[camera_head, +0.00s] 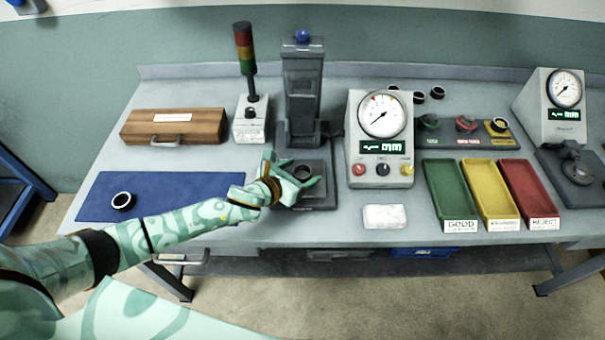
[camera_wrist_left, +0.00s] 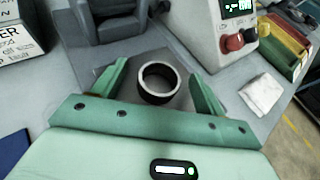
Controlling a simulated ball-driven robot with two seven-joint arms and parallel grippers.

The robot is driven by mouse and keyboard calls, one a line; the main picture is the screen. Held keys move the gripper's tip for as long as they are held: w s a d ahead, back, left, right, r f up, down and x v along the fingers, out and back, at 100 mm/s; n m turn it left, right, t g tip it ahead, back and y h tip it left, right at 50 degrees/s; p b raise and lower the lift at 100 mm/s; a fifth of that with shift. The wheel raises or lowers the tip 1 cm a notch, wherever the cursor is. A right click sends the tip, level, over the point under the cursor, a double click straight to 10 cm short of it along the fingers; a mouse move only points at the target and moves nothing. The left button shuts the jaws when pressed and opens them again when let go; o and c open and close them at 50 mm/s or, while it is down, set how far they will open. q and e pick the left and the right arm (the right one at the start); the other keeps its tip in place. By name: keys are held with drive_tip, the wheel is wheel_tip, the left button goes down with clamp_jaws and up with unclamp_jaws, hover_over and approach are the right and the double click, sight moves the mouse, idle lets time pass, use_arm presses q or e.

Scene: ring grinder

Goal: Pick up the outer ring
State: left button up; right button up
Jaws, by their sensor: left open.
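A dark ring with a bright rim (camera_wrist_left: 154,98) stands on the base plate of the grey machine in the left wrist view; in the head view it shows small (camera_head: 303,172). My left gripper (camera_head: 294,167) is open over this plate. In the left wrist view its fingers (camera_wrist_left: 158,78) stand on either side of the ring, with visible gaps. Another dark ring with a light rim (camera_head: 122,207) lies on the blue mat (camera_head: 165,187) at the left. I cannot tell from their looks which is the outer ring. My right gripper is not in view.
The grey machine column (camera_head: 303,95) rises behind the gripper. A gauge box (camera_head: 380,150) stands close right, with a white cloth (camera_head: 384,217) before it. Green, yellow and red trays (camera_head: 450,195) are farther right. A wooden case (camera_head: 174,126) and signal tower (camera_head: 250,120) stand left.

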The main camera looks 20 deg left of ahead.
use_arm(q)
drive_tip(key=c, duration=1.2)
drive_tip(key=shift+r, duration=0.15)
